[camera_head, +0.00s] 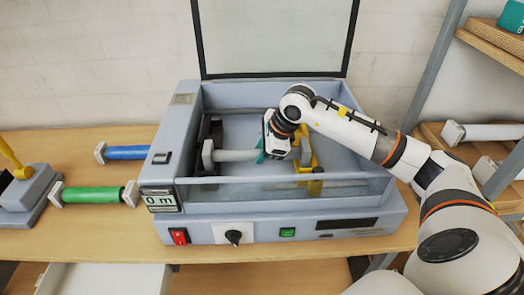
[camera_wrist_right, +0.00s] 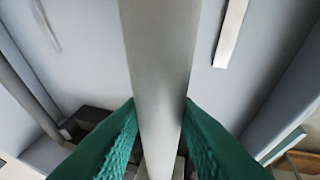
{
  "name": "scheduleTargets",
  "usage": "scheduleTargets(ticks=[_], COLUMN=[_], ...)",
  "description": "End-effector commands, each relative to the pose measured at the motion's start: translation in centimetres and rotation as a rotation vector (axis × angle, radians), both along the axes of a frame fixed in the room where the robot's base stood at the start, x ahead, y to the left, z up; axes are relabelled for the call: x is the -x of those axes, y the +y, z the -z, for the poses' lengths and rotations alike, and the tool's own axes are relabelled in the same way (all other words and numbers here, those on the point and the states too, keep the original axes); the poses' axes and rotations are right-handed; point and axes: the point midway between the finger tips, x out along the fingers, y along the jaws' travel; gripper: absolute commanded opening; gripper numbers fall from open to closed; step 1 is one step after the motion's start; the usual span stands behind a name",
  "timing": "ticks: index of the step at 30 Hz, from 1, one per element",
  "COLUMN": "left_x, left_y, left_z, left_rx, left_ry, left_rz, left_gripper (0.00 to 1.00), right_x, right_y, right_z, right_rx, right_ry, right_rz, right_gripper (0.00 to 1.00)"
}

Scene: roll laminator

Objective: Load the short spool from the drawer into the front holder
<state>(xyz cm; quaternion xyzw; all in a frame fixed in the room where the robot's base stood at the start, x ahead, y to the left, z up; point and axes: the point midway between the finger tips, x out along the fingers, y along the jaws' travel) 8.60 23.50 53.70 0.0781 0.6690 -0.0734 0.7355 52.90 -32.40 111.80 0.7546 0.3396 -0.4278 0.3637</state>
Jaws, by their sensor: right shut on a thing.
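My right gripper (camera_head: 262,156) is inside the open laminator (camera_head: 280,215), with its teal fingers shut on a pale grey spool (camera_head: 234,155). In the right wrist view the grey roll (camera_wrist_right: 162,70) runs between the two teal fingers. Yellow holder parts (camera_head: 315,185) stand on the right of the bay. I cannot tell whether the spool rests in a holder. My left gripper is out of view.
A blue spool (camera_head: 127,153) and a green spool (camera_head: 93,195) lie on the table left of the laminator. The raised lid (camera_head: 275,40) stands behind. An open white drawer (camera_head: 105,278) shows at lower left. Shelves with white spools (camera_head: 490,132) are at right.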

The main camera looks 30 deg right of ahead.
Motion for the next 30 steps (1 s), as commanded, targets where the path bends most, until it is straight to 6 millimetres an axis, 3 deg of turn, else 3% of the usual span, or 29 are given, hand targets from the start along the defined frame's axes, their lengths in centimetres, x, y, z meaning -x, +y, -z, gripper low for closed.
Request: scheduleTargets(ticks=[6, 7, 11, 20, 26, 27, 30], left_x=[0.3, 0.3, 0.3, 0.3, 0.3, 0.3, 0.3], left_y=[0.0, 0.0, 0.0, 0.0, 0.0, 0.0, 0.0], left_z=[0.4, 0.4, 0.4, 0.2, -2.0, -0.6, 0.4], left_rx=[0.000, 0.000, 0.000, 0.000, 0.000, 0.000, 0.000], left_ry=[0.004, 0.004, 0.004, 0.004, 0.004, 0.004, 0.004], left_rz=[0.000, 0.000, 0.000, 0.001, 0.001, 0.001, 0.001], left_gripper=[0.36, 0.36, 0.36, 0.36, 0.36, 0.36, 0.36], right_x=[0.0, 0.0, 0.0, 0.0, 0.0, 0.3, 1.4], right_y=[0.0, 0.0, 0.0, 0.0, 0.0, -0.3, -0.8], right_z=[0.3, 0.3, 0.3, 0.1, -1.8, -1.8, -3.7], right_rx=[0.000, 0.000, 0.000, 0.000, 0.000, 0.002, 0.005], right_ry=[-0.001, 0.000, 0.000, 0.000, 0.001, -0.006, -0.006], right_rz=[0.000, 0.000, 0.000, 0.000, 0.000, 0.001, 0.000], right_gripper=[0.03, 0.29, 0.49, 0.49, 0.49, 0.49, 0.49])
